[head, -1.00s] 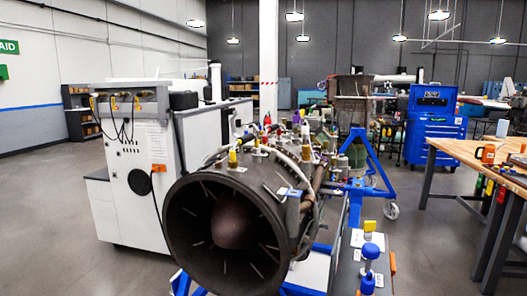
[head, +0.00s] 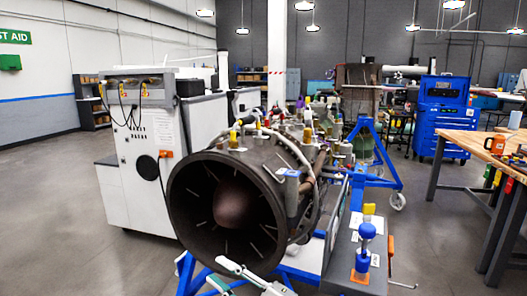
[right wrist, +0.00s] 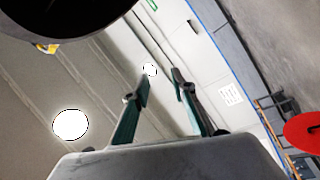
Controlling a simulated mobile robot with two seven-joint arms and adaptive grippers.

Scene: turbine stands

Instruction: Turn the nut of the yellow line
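The dark turbine (head: 181,207) stands on a blue stand, its open round mouth towards me. Lines and fittings crowd its top. A yellow fitting (head: 233,138) stands on top near the front rim. The nut of the yellow line is too small to make out. My right gripper (head: 217,272) is low in front of the turbine's mouth, apart from the fittings. In the right wrist view its two fingers (right wrist: 161,82) are spread with nothing between them. A yellow piece (right wrist: 45,48) shows there beside a dark round shape. My left gripper is out of view.
A white cabinet (head: 133,190) with cables stands left of the turbine. A grey stand with a blue knob (head: 367,231) is at the lower right. A wooden workbench (head: 460,142) is on the right. The floor at the left is clear. A red disc (right wrist: 305,132) shows in the right wrist view.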

